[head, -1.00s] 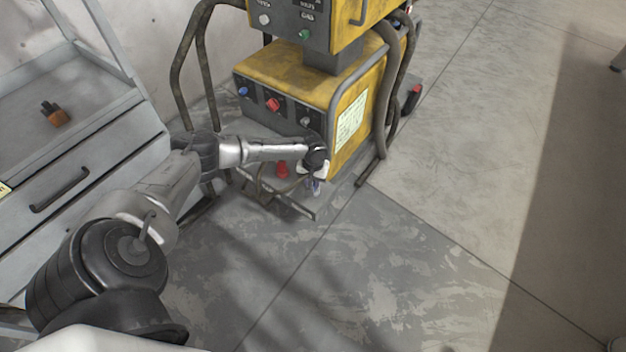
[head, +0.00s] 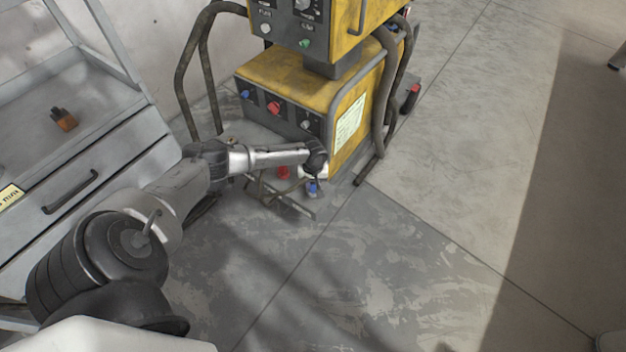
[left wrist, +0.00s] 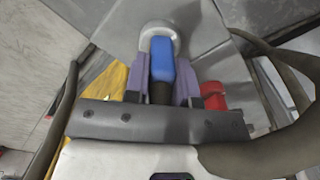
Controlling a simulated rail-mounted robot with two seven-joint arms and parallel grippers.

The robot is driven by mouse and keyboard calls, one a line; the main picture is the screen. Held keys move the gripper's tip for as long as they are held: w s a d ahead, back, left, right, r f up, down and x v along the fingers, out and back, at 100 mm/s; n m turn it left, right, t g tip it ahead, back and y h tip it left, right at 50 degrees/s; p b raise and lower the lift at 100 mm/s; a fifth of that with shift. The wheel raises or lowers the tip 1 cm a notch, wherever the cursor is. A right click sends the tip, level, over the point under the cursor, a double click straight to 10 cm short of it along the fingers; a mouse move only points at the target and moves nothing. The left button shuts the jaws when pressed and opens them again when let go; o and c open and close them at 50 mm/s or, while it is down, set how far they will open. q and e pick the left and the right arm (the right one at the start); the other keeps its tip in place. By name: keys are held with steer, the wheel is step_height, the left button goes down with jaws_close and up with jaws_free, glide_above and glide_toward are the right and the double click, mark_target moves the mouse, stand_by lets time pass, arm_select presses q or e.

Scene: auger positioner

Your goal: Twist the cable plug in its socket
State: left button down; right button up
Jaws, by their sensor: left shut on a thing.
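The yellow welding machine (head: 290,75) stands on the floor with a dark front panel. A blue cable plug (left wrist: 162,62) with a dark lower part sits between the two purple-grey fingers of my left gripper (left wrist: 161,85), which is shut on it. The plug's far end meets a pale round ring (left wrist: 158,30); how deep it sits there is hidden. In the head view the blue plug (head: 313,187) shows just below my left gripper (head: 315,176), low at the machine's front right corner. A red plug (left wrist: 213,95) is beside it, apart from the fingers. My right gripper is not in view.
Dark thick cables (head: 183,80) loop beside the machine, and one (left wrist: 285,75) runs close to the gripper. A grey drawer cart (head: 120,150) stands at the left with a small orange-brown object (head: 64,121) on it.

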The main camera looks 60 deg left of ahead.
arm_select(q)
steer(key=shift+n+p, duration=0.6)
steer(key=shift+r+n+p, duration=0.1)
steer(key=shift+n+p, duration=0.8)
steer(key=shift+p, duration=0.2)
steer(key=shift+n+p, duration=0.95)
steer(key=shift+n, duration=0.15)
steer(key=shift+n+p, duration=0.35)
steer(key=shift+n, duration=0.15)
